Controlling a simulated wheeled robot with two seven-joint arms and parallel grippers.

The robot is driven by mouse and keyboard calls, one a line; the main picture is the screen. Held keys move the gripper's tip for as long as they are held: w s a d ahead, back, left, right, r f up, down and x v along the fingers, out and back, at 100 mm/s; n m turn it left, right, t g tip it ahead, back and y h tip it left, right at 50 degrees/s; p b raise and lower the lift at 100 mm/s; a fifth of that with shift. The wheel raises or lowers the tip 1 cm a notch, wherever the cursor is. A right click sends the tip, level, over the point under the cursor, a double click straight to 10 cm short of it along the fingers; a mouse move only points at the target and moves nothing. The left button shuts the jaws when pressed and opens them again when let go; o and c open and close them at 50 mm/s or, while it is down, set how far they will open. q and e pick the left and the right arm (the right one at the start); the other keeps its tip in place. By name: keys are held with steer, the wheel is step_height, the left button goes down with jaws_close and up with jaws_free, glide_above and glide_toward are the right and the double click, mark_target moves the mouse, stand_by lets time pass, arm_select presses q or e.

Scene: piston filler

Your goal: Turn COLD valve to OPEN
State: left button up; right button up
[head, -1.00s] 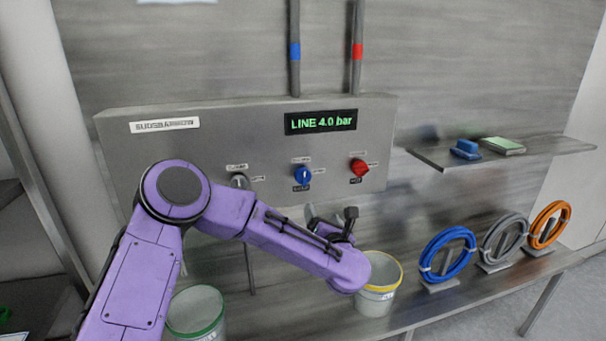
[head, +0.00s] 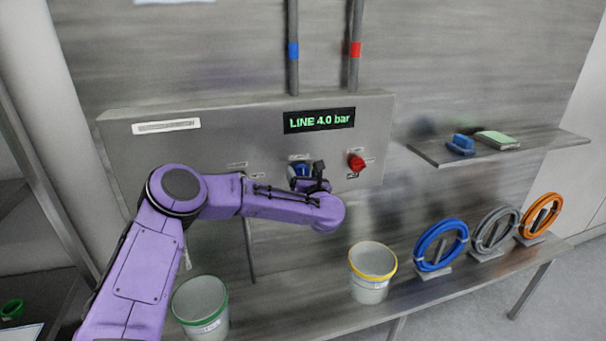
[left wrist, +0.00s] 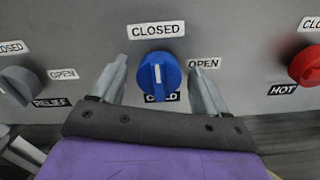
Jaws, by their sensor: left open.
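The blue COLD valve knob (left wrist: 158,78) is on the grey panel in the left wrist view. Its white mark is upright, in line with the CLOSED label (left wrist: 156,29) above; the OPEN label (left wrist: 204,64) is at right. My left gripper (left wrist: 158,66) is open, one finger on each side of the knob. Contact cannot be told. In the head view, the left gripper (head: 314,180) is in front of the panel and partly hides the COLD knob (head: 299,170).
The red HOT knob (head: 356,162) is right of the COLD knob; the grey RELIEF knob (left wrist: 18,84) is left. The panel display (head: 319,120) reads LINE 4.0 bar. Below stand a yellow-rimmed bucket (head: 371,281), a green-rimmed bucket (head: 201,310) and hose coils (head: 441,246).

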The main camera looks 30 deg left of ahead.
arm_select(q)
steer(key=c, duration=1)
steer(key=shift+c, duration=0.2)
steer(key=m+b, duration=0.3)
steer(key=m, duration=0.4)
steer(key=shift+b, duration=0.4)
steer(key=m, duration=0.5)
steer(key=shift+m, duration=0.3)
steer(key=m+p, duration=0.1)
steer(key=m, duration=0.4)
steer(key=shift+m, duration=0.4)
